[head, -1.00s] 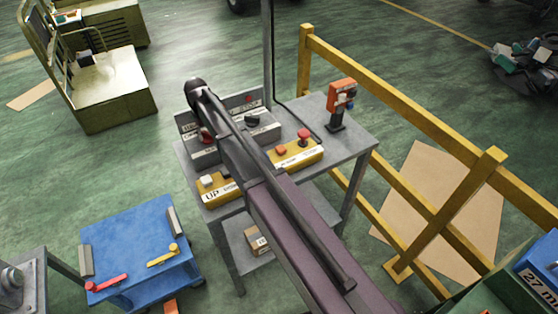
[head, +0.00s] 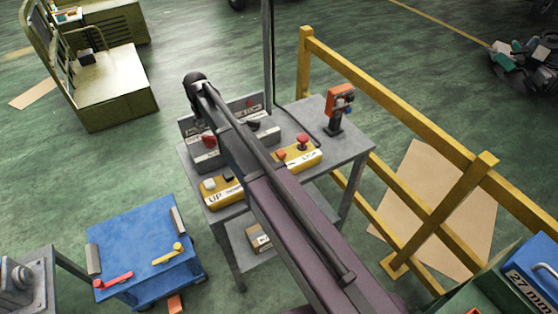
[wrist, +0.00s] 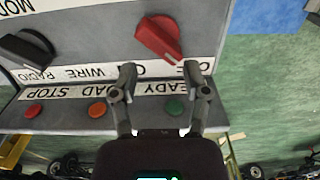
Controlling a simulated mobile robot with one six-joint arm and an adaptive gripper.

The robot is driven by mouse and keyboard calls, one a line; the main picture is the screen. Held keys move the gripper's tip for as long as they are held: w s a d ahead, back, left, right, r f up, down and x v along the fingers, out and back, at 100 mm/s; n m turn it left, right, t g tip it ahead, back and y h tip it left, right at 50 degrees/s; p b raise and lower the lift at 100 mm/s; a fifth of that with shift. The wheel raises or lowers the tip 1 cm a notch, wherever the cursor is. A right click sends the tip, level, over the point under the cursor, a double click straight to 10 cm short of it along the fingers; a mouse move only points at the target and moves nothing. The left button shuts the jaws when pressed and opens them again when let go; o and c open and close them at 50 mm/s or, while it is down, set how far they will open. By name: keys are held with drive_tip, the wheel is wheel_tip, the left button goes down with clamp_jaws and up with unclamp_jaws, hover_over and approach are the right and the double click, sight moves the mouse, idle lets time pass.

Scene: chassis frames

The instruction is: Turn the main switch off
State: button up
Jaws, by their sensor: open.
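The main switch looks to be the red rotary knob (wrist: 158,38) on the grey control panel (wrist: 95,70) in the wrist view. Its white-marked end points down and right, towards a partly covered label. In the head view the red knob (head: 208,141) shows just left of my arm. My gripper (wrist: 160,72) is open, its fingertips apart on either side of the knob's lower end in the picture. I cannot tell whether they touch the panel or knob. In the head view my arm hides the gripper and part of the panel.
A black selector knob (wrist: 27,48) is at left on the panel. Red (wrist: 33,110), orange (wrist: 97,109) and green (wrist: 174,107) buttons line its lower face. Yellow button boxes (head: 298,158) and an orange tool (head: 340,102) share the bench. A yellow railing (head: 400,105) stands at right.

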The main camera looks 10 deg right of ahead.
sight(209, 137)
drive_tip(key=shift+r+p, duration=3.95)
drive_tip(key=shift+r, duration=0.35)
drive_tip(key=s+d+f+m+b, duration=0.1)
drive_tip(key=s+d+f+b, duration=0.4)
drive_tip(key=s+d, duration=0.5)
drive_tip(key=s+d+f+m+b, duration=0.2)
drive_tip(key=s+d+f+b, duration=0.3)
drive_tip(key=s+d, duration=0.6)
drive_tip(key=shift+s+m, duration=0.3)
drive_tip(key=shift+s, duration=0.4)
drive_tip(key=shift+f, duration=0.1)
drive_tip(key=s+d, duration=0.1)
drive_tip(key=s+d+f+b, duration=0.1)
drive_tip(key=s, duration=0.1)
drive_tip(key=shift+s+f+b, duration=0.2)
drive_tip(key=shift+b, duration=0.1)
